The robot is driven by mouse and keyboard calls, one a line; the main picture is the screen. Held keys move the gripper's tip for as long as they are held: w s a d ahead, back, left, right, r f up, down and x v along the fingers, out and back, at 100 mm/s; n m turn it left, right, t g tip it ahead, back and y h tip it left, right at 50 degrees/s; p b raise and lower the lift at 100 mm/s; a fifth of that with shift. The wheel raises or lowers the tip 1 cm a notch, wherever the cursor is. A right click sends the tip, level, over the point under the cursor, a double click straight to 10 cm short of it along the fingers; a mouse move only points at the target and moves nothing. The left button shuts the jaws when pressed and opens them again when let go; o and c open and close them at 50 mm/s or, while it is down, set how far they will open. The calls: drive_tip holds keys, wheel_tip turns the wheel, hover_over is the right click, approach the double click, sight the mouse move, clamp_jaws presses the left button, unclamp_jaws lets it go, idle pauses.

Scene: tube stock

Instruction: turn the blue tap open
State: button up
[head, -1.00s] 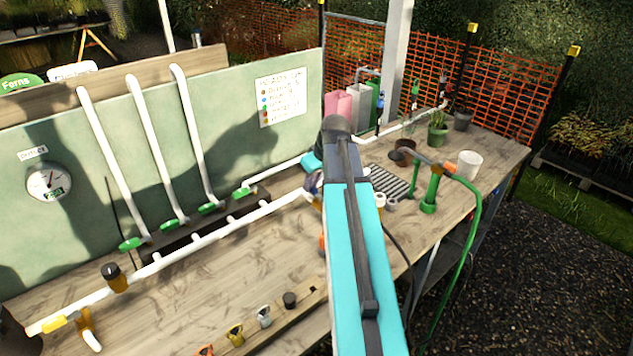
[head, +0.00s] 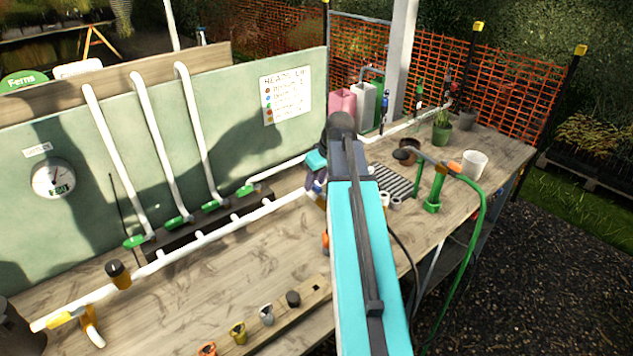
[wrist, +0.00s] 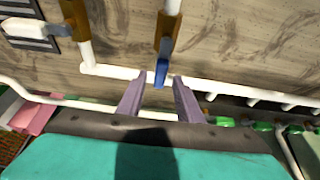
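The blue tap handle (wrist: 161,72) is a short blue lever on a brown-orange valve body (wrist: 167,35) on a white pipe. In the wrist view it stands between the fingertips of my gripper (wrist: 158,80), with a gap on either side. The two grey-purple fingers are apart and hold nothing. Whether either finger touches the lever cannot be told. In the head view, my gripper (head: 314,182) is low at the pipe run, partly behind my arm. A bit of blue shows beside it, but the tap is mostly hidden there.
A white pipe (head: 205,237) runs along the workbench (head: 190,290). Green-handled taps (head: 180,221) stand on the left by the green panel. A round gauge (head: 53,179) hangs on the panel. A green standpipe (head: 435,190) and white pot (head: 474,163) are at right.

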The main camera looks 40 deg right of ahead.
drive_tip(key=b+v, duration=0.2)
drive_tip(key=v, duration=1.1)
drive_tip(key=shift+b, duration=0.3)
drive_tip(key=shift+s+r, duration=0.1)
drive_tip(key=shift+s, duration=0.05)
idle(0.3)
